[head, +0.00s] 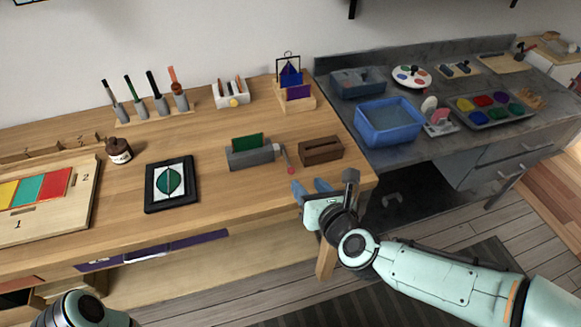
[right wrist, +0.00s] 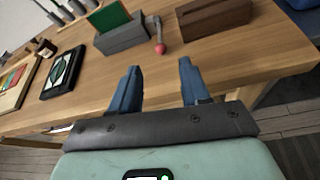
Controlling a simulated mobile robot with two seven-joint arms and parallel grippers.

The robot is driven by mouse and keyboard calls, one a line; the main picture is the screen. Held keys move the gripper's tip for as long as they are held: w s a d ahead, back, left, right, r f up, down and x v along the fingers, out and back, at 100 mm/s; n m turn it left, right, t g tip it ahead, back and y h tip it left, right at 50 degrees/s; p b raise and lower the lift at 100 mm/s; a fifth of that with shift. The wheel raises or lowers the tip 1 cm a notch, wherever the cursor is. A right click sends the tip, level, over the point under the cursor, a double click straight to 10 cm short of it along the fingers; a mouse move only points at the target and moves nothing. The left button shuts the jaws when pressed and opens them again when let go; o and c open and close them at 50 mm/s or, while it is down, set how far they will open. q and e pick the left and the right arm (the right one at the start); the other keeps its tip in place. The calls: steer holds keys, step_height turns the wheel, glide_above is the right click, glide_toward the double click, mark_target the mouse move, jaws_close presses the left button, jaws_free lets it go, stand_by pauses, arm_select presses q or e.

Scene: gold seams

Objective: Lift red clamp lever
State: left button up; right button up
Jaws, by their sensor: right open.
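The red-tipped clamp lever (head: 287,160) sticks out from the right end of a grey clamp block (head: 252,158) on the wooden table. The block holds a green panel (head: 247,142) upright. In the right wrist view the lever's red ball (right wrist: 160,48) shows just beyond my fingers. My right gripper (head: 311,186) is open and empty, over the table's front edge, in front of the lever and apart from it. It also shows in the right wrist view (right wrist: 157,75). Part of my left arm shows at the bottom left of the head view; its fingers are out of view.
A brown slotted wooden block (head: 321,151) stands close to the right of the lever. A black-framed leaf picture (head: 171,184) lies to the left. A blue tub (head: 388,122) stands on the grey counter at right. The tabletop in front of the clamp is clear.

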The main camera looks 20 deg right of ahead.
mark_target(292, 169)
steer(key=b+x, duration=0.1)
steer(key=x, duration=0.9)
steer(key=shift+w+f, duration=0.15)
steer(key=shift+w, duration=0.1)
arm_select(q)
steer(key=w+f, duration=0.1)
steer(key=w+a+f, duration=0.1)
steer(key=shift+w+a+t+y, duration=0.2)
steer(key=shift+w+t+y, duration=0.1)
steer(key=shift+w+t, duration=0.1)
steer(key=shift+s, duration=0.1)
arm_select(e)
jaws_close()
